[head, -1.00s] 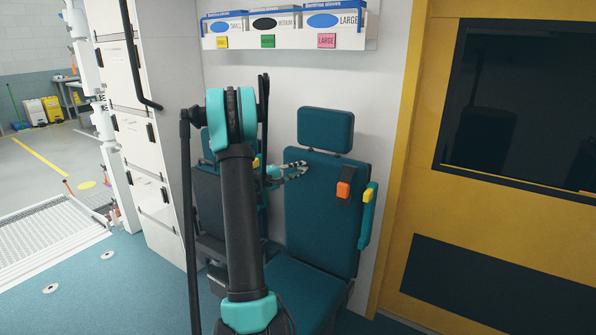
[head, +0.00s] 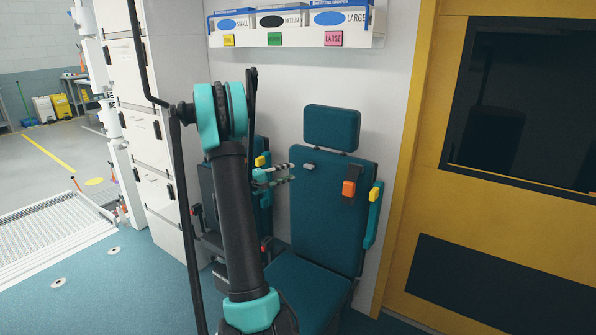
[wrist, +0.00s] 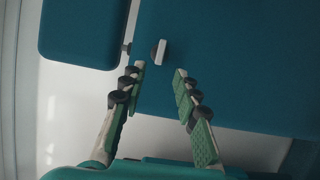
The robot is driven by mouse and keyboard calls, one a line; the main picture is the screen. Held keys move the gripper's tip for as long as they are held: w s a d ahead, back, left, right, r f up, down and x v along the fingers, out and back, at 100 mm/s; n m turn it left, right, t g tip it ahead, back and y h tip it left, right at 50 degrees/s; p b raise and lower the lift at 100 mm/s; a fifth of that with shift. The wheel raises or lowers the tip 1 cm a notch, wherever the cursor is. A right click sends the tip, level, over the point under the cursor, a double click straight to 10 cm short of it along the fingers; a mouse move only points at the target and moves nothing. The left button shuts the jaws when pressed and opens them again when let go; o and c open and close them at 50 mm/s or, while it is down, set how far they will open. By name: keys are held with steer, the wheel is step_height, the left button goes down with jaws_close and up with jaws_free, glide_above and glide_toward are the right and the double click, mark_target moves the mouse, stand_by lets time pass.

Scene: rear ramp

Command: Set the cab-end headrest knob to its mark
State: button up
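The near seat's headrest (head: 332,127) stands above its teal backrest (head: 325,215). A small grey knob (head: 310,166) sits at the top left of that backrest. In the wrist view the knob (wrist: 160,52) shows a pale bar-shaped face, just beyond and between my fingertips. The headrest (wrist: 80,35) is at upper left there, with a dark post between it and the backrest. My gripper (head: 290,173) is open and empty, left of the knob in the head view and apart from it. Its two fingers (wrist: 160,69) are spread in the wrist view. I cannot make out a mark.
An orange buckle (head: 349,188) and a teal armrest with a yellow end (head: 374,210) are on the seat's right. A second seat (head: 262,190) is partly hidden behind my arm. A glove-box shelf (head: 290,40) hangs above. A yellow wall panel (head: 420,200) stands at right.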

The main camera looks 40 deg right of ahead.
steer(key=shift+w+a, duration=0.15)
steer(key=shift+a, duration=1.55)
